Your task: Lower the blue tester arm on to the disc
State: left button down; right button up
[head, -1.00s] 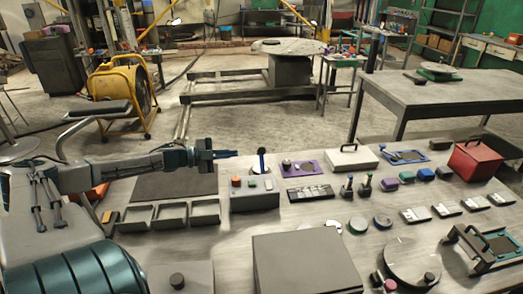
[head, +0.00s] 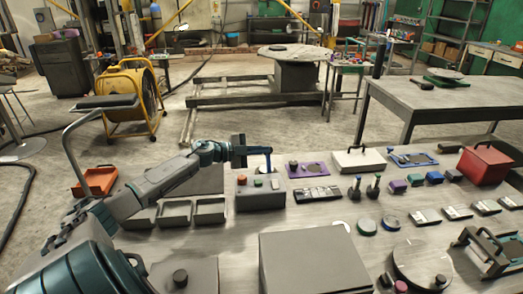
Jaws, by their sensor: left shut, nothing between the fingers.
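A slim blue upright arm (head: 268,164) rises at the back of a grey box (head: 258,199) with small red and green parts on top. It appears to be the tester arm; its upper end is overlapped by my gripper. I cannot tell which disc belongs to the arm; a small green piece (head: 258,183) sits on the box. My right gripper is not in view.
A purple plate (head: 310,170), a white case (head: 358,160) and a blue-framed plate (head: 413,160) stand to the right. Three grey trays (head: 175,213) and an orange bin (head: 95,181) are left. A large grey box (head: 315,262) stands in front.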

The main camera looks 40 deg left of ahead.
aim_at(268, 161)
pick_arm(q)
jog(key=shift+w+a+f+p, duration=0.4)
jog(key=shift+w+a+f, duration=0.7)
jog(key=shift+w+f, duration=0.1)
